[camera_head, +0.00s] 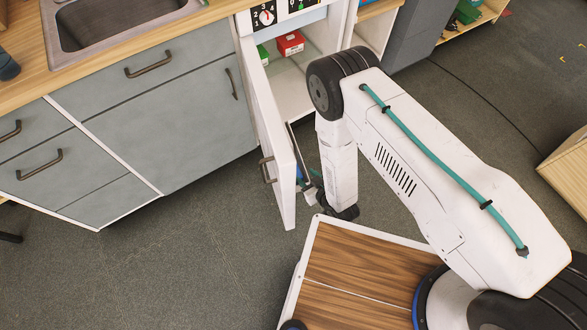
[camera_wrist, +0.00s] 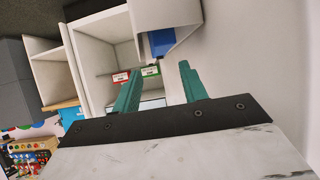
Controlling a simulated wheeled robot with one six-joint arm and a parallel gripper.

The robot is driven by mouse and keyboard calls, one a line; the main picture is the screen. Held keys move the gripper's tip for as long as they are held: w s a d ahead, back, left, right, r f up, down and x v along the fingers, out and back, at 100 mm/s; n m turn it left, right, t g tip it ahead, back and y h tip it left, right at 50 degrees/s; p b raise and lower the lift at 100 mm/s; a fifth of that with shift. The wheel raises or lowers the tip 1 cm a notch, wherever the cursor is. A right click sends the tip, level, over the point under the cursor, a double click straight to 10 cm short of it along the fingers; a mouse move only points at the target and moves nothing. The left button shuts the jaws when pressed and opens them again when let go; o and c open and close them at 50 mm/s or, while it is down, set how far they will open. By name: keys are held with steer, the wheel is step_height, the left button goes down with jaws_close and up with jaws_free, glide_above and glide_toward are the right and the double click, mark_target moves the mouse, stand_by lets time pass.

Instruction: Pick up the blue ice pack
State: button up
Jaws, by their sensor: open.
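A blue block-like object (camera_wrist: 162,42), which looks like the ice pack, shows in the wrist view just beyond my fingertips. It sits against white panels, partly cut off by a white edge.
The open cabinet holds a red box (camera_head: 290,43) and a green box (camera_head: 262,54); both also appear in the wrist view. A grey drawer unit (camera_head: 160,110) with a sink (camera_head: 110,20) stands left. The floor in front is clear.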

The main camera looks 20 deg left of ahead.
steer(key=shift+a+f, duration=0.25)
steer(key=shift+f, duration=0.05)
steer(key=x, duration=0.7)
steer(key=shift+a+r, duration=0.1)
steer(key=shift+r, duration=0.1)
jaws_close()
